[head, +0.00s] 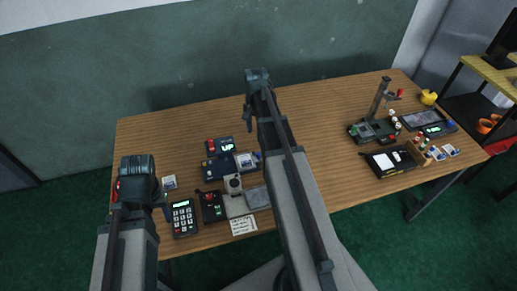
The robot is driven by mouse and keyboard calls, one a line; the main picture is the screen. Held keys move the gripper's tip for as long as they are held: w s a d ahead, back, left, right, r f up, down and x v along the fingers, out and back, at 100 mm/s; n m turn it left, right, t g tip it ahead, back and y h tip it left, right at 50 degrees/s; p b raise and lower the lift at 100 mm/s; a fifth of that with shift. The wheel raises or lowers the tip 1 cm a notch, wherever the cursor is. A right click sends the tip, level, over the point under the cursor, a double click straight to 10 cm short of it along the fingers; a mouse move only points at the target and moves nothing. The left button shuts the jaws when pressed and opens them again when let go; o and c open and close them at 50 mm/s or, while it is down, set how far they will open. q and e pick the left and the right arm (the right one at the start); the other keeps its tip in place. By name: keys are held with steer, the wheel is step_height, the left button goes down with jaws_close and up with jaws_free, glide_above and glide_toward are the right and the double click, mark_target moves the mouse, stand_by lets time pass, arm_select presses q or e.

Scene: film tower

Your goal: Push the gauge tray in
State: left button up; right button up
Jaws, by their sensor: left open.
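I cannot tell for sure which thing is the gauge tray. A grey unit with a round dial (233,184) stands among the devices at the left front of the wooden table. A black tray with white pieces (380,165) lies at the right front. My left gripper (139,190) is open at the table's left end, left of the keypad device, and its fingertips are partly hidden by my arm. My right gripper (248,112) is over the middle of the table at the back, small and dark, and its jaws are unclear.
A keypad device (182,218), a red-knobbed box (211,206) and a green-lit display (221,146) crowd the left side. A post stand (380,98) and a screen unit (425,122) stand at the right. The table's middle (320,130) is mostly clear. A shelf (490,75) stands at far right.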

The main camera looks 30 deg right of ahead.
mark_target(259, 153)
steer(key=shift+d, duration=0.5)
arm_select(q)
steer(key=shift+f, duration=0.15)
arm_select(e)
steer(key=shift+f, duration=0.1)
arm_select(q)
step_height(259, 153, down, 14)
steer(key=b, duration=1.4)
steer(key=shift+r, duration=0.25)
arm_select(e)
step_height(259, 153, down, 14)
steer(key=shift+r, duration=0.2)
steer(key=shift+r, duration=0.1)
jaws_close()
